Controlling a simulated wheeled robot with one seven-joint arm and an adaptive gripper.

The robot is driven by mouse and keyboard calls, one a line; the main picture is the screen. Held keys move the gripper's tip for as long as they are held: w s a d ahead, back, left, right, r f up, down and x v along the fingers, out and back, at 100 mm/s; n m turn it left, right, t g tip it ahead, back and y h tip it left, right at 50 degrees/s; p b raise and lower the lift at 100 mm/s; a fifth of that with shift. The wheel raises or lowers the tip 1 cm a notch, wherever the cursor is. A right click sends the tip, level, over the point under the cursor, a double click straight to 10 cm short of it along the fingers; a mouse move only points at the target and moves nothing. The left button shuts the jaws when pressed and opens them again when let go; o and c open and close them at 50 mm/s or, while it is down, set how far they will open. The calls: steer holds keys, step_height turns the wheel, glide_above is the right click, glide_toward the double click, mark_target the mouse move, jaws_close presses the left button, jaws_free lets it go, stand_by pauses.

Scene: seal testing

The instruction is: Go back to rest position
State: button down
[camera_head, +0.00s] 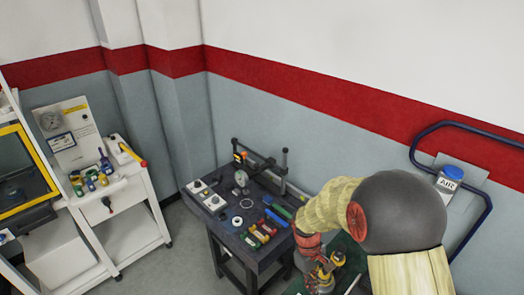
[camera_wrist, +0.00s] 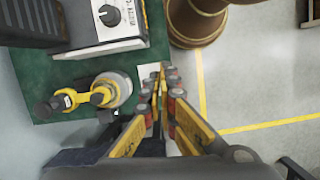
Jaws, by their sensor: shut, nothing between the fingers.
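My gripper (camera_wrist: 163,72) shows in the wrist view with its yellow fingers closed together and nothing between them. Its tips are over or near the right edge of a green work surface (camera_wrist: 50,105); the height above it is hard to judge. A yellow and grey device (camera_wrist: 112,92) lies just left of the fingers and appears apart from them. In the head view my arm reaches down at the lower right, and its sleeve and dark round joint hide much of the green surface (camera_head: 345,250).
A dark table (camera_head: 215,222) carries a test fixture, a gauge (camera_head: 241,178) and several coloured parts. A white cart (camera_head: 125,205) stands left. A blue rail (camera_head: 478,232) and an AIR canister (camera_head: 449,180) are right.

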steer(key=s+d+r+m+t+y+b, duration=0.2)
steer(key=s+r+m+t+b, duration=0.5)
steer(key=s+r+b, duration=0.5)
steer(key=s+t+b, duration=0.1)
steer(key=s+b, duration=0.3)
steer(key=b, duration=0.2)
steer(key=shift+d+r+m+b, duration=0.15)
steer(key=shift+r+m+b, duration=0.05)
steer(key=shift+m+b, duration=0.1)
